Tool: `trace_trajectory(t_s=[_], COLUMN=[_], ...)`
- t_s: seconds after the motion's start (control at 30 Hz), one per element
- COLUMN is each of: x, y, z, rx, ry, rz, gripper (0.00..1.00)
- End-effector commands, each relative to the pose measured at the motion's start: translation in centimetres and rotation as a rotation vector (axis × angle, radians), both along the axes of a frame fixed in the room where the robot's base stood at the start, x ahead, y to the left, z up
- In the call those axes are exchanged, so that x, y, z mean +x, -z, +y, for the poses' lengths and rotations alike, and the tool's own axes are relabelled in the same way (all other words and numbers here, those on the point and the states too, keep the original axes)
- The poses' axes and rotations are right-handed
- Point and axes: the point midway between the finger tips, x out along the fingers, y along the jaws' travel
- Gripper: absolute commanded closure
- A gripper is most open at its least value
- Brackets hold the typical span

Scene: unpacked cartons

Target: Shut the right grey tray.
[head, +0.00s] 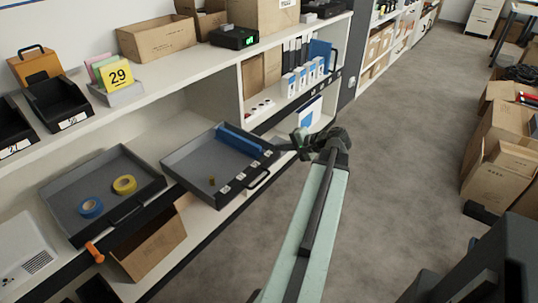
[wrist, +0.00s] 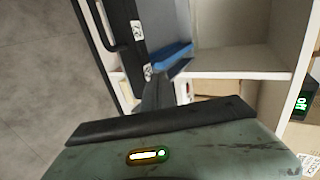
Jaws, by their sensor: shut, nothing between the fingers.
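The right grey tray (head: 197,166) is pulled out of the shelf unit, its dark front with a bar handle (head: 258,180) standing out past the shelf edge. A long blue item (head: 238,142) and a small brass-coloured piece (head: 212,181) lie in it. My gripper (head: 294,144) is shut and empty by the tray's far front corner; whether it touches the front is unclear. In the wrist view, my dark fingers (wrist: 156,92) are close to the tray's front (wrist: 137,40), with the blue item (wrist: 170,55) just above them.
The left grey tray (head: 72,194) also sticks out, holding blue and yellow tape rolls. An orange-handled thing (head: 95,253) hangs at the shelf edge below it. Binders (head: 298,54) stand on the shelf behind. Cartons (head: 495,160) stand at the right; the floor between (head: 400,150) is clear.

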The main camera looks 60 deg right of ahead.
Motion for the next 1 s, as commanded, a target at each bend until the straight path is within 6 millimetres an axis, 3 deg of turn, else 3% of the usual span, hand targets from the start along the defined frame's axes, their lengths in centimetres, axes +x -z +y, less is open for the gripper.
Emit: trace_trajectory(t_s=[0.1, 0.27, 0.7, 1.0], x=[-1.7, -1.4, 5.3, 6.9], y=[0.0, 0.3, 4.4, 5.0], z=[-1.2, -1.2, -1.7, -1.8], rx=[0.003, 0.003, 0.002, 0.002], ry=[0.036, 0.036, 0.034, 0.036], rz=[-0.015, -0.015, -0.014, -0.013], gripper=[1.0, 1.0, 1.0, 1.0])
